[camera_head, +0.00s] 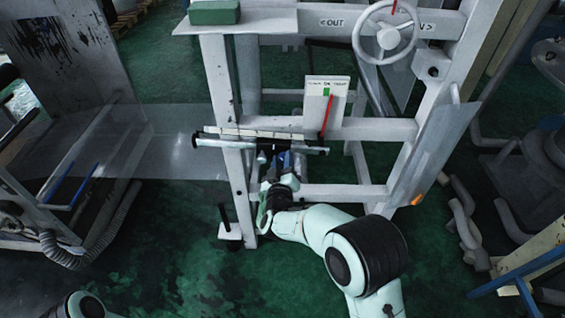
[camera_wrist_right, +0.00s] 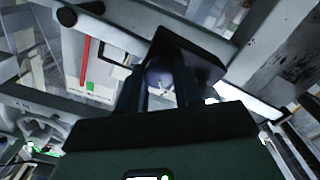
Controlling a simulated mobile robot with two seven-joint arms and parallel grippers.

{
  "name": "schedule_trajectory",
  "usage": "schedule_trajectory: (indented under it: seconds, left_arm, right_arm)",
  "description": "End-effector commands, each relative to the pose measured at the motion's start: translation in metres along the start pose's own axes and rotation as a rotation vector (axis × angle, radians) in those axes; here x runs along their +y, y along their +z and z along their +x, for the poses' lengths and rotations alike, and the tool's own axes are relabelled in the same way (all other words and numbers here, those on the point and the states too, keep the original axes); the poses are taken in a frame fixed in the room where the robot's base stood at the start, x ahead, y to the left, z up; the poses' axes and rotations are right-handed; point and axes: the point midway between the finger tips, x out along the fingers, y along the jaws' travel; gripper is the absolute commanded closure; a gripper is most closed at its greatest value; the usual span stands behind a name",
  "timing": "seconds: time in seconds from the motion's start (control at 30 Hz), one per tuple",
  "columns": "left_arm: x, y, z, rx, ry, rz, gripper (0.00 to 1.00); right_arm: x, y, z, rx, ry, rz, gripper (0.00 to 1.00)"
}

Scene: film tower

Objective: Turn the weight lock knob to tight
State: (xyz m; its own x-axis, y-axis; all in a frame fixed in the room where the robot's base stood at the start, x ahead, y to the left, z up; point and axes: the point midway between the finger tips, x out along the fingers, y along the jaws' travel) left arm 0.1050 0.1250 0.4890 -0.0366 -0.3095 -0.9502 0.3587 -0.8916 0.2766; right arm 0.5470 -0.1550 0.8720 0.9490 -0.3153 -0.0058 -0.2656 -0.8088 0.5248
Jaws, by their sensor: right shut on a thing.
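My right gripper (camera_head: 281,166) is at the front of the white frame, just under a horizontal bar (camera_head: 218,144). In the right wrist view its dark fingers (camera_wrist_right: 160,90) are shut on a rounded bluish-grey knob (camera_wrist_right: 158,74), which I take to be the weight lock knob. A light mark shows on the knob's face. In the head view the knob is mostly hidden by the gripper. The knob's turn position cannot be read. My left gripper is out of view.
A white gauge plate (camera_head: 340,89) with a green mark and a red pointer (camera_head: 328,116) stands above the crossbar (camera_head: 370,129). A handwheel (camera_head: 385,35) is at the upper right. A green box (camera_head: 214,12) lies on the top left shelf. A clear film sheet (camera_head: 180,140) stretches left.

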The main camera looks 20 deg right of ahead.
Motion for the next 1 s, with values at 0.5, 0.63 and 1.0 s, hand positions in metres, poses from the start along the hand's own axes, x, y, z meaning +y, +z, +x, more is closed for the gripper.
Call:
schedule_trajectory:
  seconds: [0.5,0.63,1.0]
  left_arm:
    - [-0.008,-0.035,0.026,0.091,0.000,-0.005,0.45]
    - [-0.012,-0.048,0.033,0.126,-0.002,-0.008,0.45]
    - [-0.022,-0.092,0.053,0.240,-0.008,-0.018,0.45]
  right_arm:
    - [0.001,0.003,0.000,-0.016,-0.011,0.474,0.97]
    - [0.000,0.003,0.000,-0.020,-0.015,0.598,0.97]
    - [0.001,0.004,0.001,-0.032,-0.024,0.949,0.97]
